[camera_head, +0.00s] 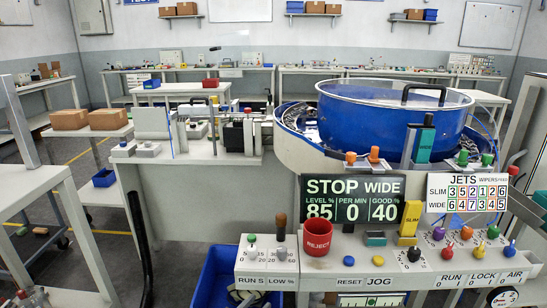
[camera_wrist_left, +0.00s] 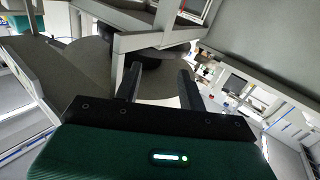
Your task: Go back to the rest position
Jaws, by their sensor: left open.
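My left gripper (camera_wrist_left: 160,84) shows in the left wrist view with its two black fingers well apart. Nothing is held between them. Its green body with a lit white-green strip fills the bottom of that view. Beyond the fingers are grey frame parts and a dark round shape, which I cannot identify. In the head view I cannot clearly make out either gripper. The blue bowl (camera_head: 385,125) with a clear lid stands at the back of the connector station, behind the STOP WIDE display (camera_head: 352,200).
A red REJECT cup (camera_head: 317,238) stands on the front panel among knobs and levers. Cardboard boxes (camera_head: 70,119) rest on a cart at left. Open floor (camera_head: 110,255) lies between the left table and the station.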

